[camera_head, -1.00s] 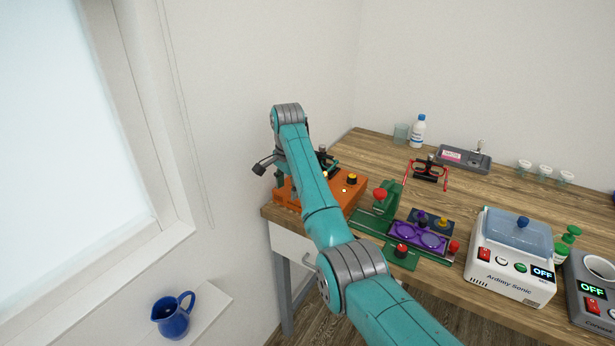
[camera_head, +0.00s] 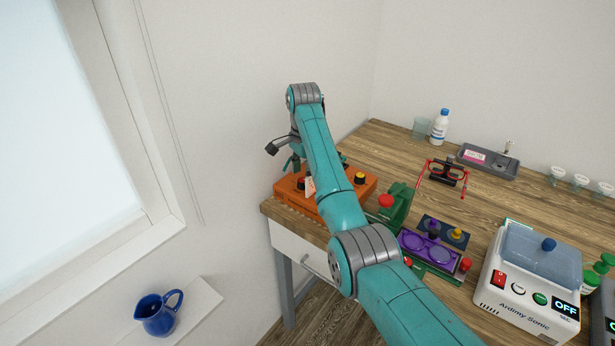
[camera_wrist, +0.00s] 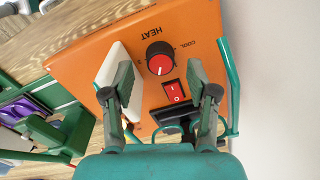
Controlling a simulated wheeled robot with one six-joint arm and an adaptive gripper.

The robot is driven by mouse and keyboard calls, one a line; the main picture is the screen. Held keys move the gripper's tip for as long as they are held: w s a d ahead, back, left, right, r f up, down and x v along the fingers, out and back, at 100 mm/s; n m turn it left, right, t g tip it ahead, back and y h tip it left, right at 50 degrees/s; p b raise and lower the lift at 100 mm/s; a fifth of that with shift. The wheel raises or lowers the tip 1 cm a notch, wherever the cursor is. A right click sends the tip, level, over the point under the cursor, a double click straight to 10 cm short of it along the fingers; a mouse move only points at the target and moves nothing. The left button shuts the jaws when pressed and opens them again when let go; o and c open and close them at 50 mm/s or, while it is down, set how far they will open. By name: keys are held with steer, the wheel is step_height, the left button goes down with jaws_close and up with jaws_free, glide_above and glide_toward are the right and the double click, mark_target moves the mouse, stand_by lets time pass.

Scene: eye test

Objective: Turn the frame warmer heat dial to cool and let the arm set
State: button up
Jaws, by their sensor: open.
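The orange frame warmer (camera_wrist: 150,107) lies below my gripper in the wrist view. It also shows in the head view (camera_head: 335,208), partly hidden by my arm. Its heat dial (camera_wrist: 160,58) has a red face with a white line, a black rim and HEAT and COOL lettering. Which mark the line points at is too small to tell. My gripper (camera_wrist: 162,90) is open and empty, its two fingers either side of the dial in the picture, apart from it. A teal frame (camera_wrist: 233,85) with a long bent arm shows at the right, partly hidden behind my gripper.
A red rocker switch (camera_wrist: 174,91) sits close to the dial. A white plate (camera_wrist: 112,72) stands left of it. The green jig (camera_head: 396,205), purple tray (camera_head: 425,247) and white sonic cleaner (camera_head: 528,285) stand right of the warmer. The wall is close beyond it.

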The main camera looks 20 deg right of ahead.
mark_target(303, 183)
steer(key=shift+f, duration=1.35)
steer(key=shift+c, duration=0.2)
jaws_close()
